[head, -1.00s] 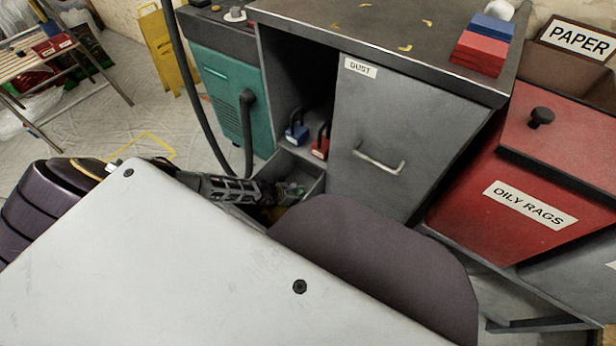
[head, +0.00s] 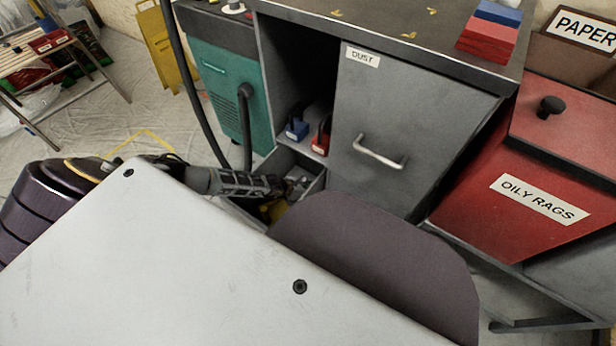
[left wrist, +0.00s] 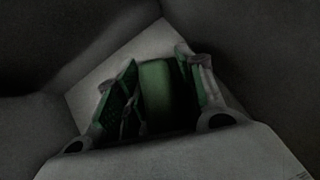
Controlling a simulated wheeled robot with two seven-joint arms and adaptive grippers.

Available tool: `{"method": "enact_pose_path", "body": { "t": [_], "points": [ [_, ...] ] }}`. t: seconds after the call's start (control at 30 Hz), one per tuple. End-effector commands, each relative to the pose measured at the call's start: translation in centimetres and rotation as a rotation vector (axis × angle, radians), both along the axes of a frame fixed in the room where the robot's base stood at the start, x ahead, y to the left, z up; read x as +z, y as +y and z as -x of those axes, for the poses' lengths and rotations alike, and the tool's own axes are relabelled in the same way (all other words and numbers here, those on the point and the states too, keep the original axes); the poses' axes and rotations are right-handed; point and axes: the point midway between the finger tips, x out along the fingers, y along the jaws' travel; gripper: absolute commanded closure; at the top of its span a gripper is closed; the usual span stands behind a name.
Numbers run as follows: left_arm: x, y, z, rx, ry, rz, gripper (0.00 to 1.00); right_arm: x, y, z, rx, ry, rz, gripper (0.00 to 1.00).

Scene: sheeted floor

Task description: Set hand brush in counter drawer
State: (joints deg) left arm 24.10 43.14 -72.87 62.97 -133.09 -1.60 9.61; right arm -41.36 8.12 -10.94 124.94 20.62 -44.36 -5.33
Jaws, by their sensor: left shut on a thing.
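The counter drawer (head: 311,193) is pulled open under the grey counter, left of the DUST front. My left gripper (head: 292,187) reaches into it from the left, with its tips at the drawer's inside. In the left wrist view, a green piece sits between the two fingers of my left gripper (left wrist: 160,92), which are shut on it. I take it for the hand brush (left wrist: 158,82); most of it is hidden, and its bristles cannot be made out. Dark grey walls surround the fingers there. My right gripper is not in view.
A blue padlock (head: 296,129) and a red padlock (head: 320,140) stand on the shelf above the drawer. A yellow thing (head: 276,210) shows low by the drawer. The DUST front (head: 400,120) and red OILY RAGS bin (head: 500,190) stand to the right, a teal machine (head: 226,95) to the left.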

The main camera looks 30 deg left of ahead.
Motion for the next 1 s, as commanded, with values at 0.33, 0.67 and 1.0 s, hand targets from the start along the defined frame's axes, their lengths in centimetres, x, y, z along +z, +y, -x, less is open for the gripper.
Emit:
{"method": "enact_pose_path", "body": {
  "t": [0.33,0.67,1.0],
  "points": [
    [-0.2,0.0,0.0,-0.001,0.000,0.001,0.40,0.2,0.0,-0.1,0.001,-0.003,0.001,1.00],
    [-0.1,0.0,0.0,0.000,0.000,0.000,0.40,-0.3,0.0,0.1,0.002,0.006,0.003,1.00],
    [0.9,0.4,0.8,0.001,0.003,0.001,0.40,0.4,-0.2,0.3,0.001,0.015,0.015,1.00]
  ]
}}
